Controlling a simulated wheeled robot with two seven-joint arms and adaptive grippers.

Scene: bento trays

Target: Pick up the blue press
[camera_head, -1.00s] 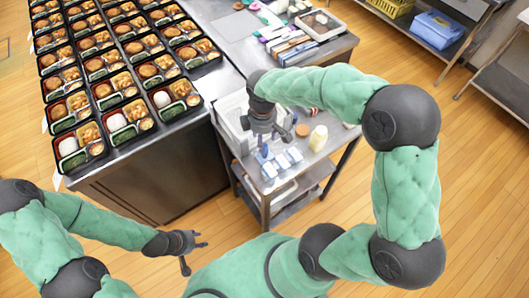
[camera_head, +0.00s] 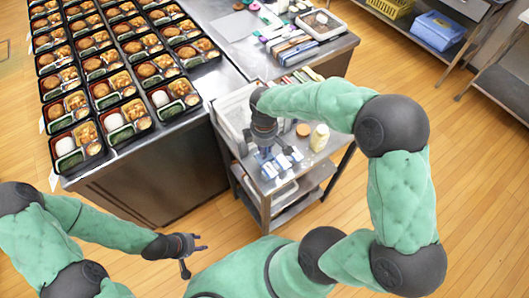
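Several small blue-and-white presses (camera_head: 283,163) stand in a group on the small metal cart. A blue part (camera_head: 264,155) shows directly below my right gripper (camera_head: 265,149), whose fingers are down at the group. I cannot tell whether the fingers are open or closed around that blue part; they are small and partly overlap it. My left gripper (camera_head: 195,257) is open and empty, over the floor at the lower left, well away from the cart.
The cart (camera_head: 262,190) also holds a white bin (camera_head: 231,113), a pale bottle (camera_head: 319,138) and a brown round item (camera_head: 303,130) close to my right gripper. Filled bento trays (camera_head: 129,124) cover the counter at the left.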

